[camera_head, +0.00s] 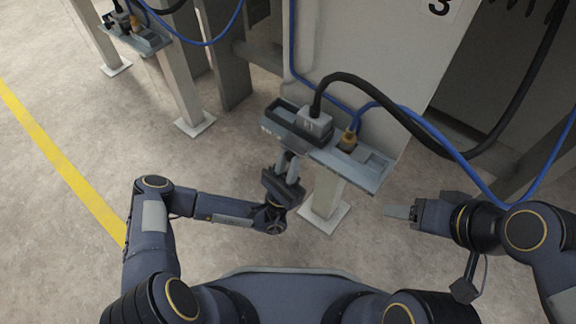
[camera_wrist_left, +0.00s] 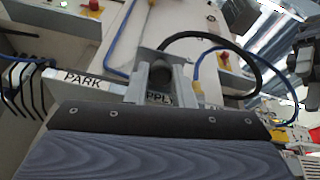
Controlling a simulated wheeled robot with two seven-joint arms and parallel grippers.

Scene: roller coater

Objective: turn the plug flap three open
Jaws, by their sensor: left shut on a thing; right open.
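A grey plug (camera_head: 313,122) with a thick black cable sits on the blue-grey connection shelf (camera_head: 360,178), in front of the cabinet marked 3. My left gripper (camera_head: 288,158) is at the front edge of the shelf, just below the plug. In the left wrist view its fingers (camera_wrist_left: 158,88) are shut on a dark grey piece (camera_wrist_left: 160,74), which appears to be plug flap three. The fingers hide most of it, so its angle cannot be told. A label reading PARK (camera_wrist_left: 83,79) is to the left. My right gripper (camera_head: 402,212) is open and empty, right of the shelf post.
A yellow connector (camera_head: 348,140) with a blue cable stands right of the plug. The black cable (camera_head: 440,152) and blue cables loop toward the right. The shelf's post (camera_head: 326,195) stands on a white foot plate.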

